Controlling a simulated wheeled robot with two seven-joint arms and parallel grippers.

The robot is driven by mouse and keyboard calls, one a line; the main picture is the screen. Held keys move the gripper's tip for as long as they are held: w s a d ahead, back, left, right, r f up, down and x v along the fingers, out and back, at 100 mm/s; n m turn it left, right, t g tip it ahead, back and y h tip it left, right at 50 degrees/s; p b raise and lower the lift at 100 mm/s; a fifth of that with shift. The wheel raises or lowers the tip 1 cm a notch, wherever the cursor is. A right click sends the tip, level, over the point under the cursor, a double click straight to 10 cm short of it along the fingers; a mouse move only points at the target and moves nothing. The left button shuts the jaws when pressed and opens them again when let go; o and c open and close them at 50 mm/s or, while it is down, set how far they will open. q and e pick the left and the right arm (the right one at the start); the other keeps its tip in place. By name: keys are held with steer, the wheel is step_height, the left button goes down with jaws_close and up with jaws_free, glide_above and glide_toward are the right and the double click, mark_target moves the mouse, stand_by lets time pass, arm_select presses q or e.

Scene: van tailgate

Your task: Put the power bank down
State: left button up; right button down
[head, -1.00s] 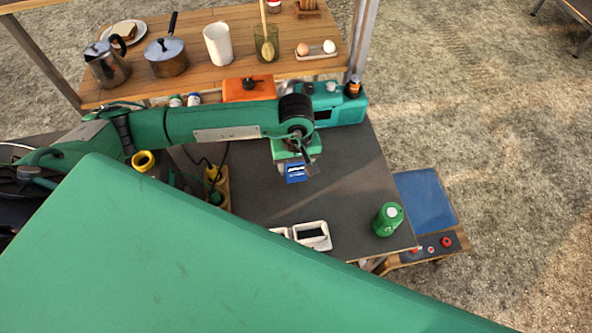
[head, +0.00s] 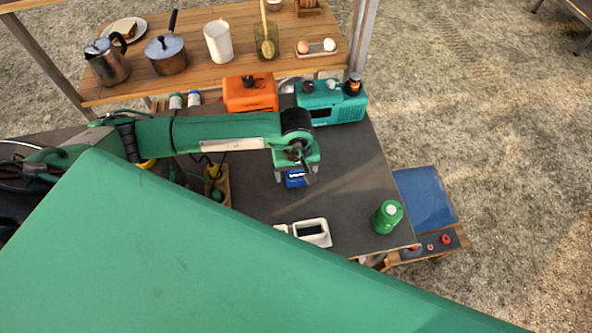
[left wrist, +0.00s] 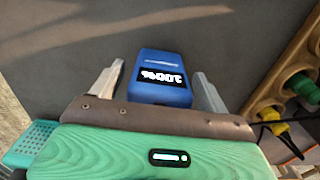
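The power bank (left wrist: 160,80) is a small blue block with a lit display reading 100%. It also shows in the head view (head: 295,181), partly hidden under my left gripper (head: 296,177). In the left wrist view my left gripper (left wrist: 160,78) has one finger on each side of the power bank, with a narrow gap visible at both sides, so it looks open around it. The power bank is at or just above the dark table top (head: 345,190); I cannot tell if it fully rests there. My right gripper is not in view.
A white two-part tray (head: 312,232) and a green bottle (head: 387,217) stand toward the table's front. An orange box (head: 250,93) and a teal radio-like box (head: 335,103) stand at the back. A wooden holder (head: 218,188) is to the left. Table right of the gripper is clear.

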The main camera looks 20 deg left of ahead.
arm_select(q)
steer(key=shift+r, duration=0.1)
steer(key=shift+r, duration=0.2)
step_height(320, 180, up, 11)
steer(key=b, duration=0.2)
steer(key=shift+f+b, duration=0.2)
steer(key=shift+b, duration=0.15)
steer(key=shift+r, duration=0.5)
